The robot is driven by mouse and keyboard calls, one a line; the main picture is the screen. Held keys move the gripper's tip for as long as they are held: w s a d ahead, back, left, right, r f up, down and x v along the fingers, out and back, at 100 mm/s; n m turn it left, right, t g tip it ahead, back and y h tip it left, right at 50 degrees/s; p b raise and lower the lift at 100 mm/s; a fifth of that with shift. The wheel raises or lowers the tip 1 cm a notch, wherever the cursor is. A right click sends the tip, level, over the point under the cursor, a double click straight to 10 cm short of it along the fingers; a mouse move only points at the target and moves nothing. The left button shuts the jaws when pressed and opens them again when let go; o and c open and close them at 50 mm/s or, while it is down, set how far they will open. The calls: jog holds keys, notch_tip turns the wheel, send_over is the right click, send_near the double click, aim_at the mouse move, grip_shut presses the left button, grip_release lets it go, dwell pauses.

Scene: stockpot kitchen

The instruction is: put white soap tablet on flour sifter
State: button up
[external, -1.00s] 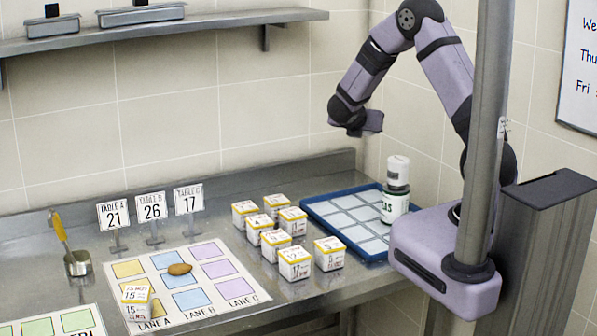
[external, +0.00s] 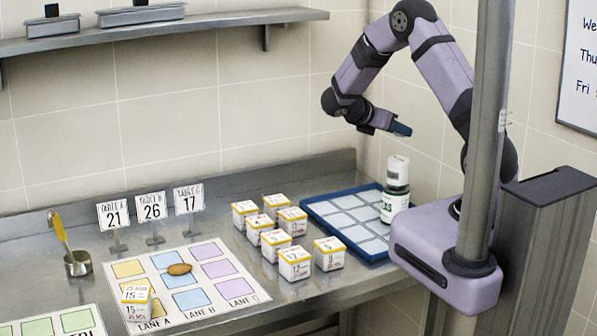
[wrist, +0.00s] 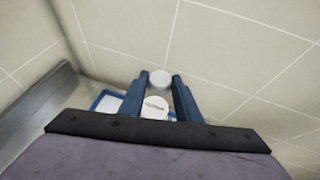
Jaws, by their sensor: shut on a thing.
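My gripper (external: 401,129) is raised high above the right end of the counter, its blue fingers pointing right toward the wall. In the wrist view its fingers (wrist: 160,76) are closed around a round white piece, which looks like the white soap tablet (wrist: 160,79). In the external view the tablet cannot be made out at the fingertips. A small metal cup with an upright yellow handle, which looks like the flour sifter (external: 78,264), stands on the counter at the far left, well away from my gripper.
A white-lidded jar (external: 395,205) stands at the blue tray (external: 318,213), below my gripper. Several white-and-yellow boxes (external: 294,263) stand mid-counter. A lane mat (external: 213,310) holds a brown oval item (external: 179,269) and a box (external: 136,300). Number signs (external: 152,207) stand behind it.

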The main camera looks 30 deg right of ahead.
aim_at(394, 160)
jog(key=shift+f+p, duration=1)
jog(key=shift+f, duration=2.05)
jog(key=shift+f, duration=0.25)
jog(key=o, duration=1)
jog(key=shift+r, duration=0.15)
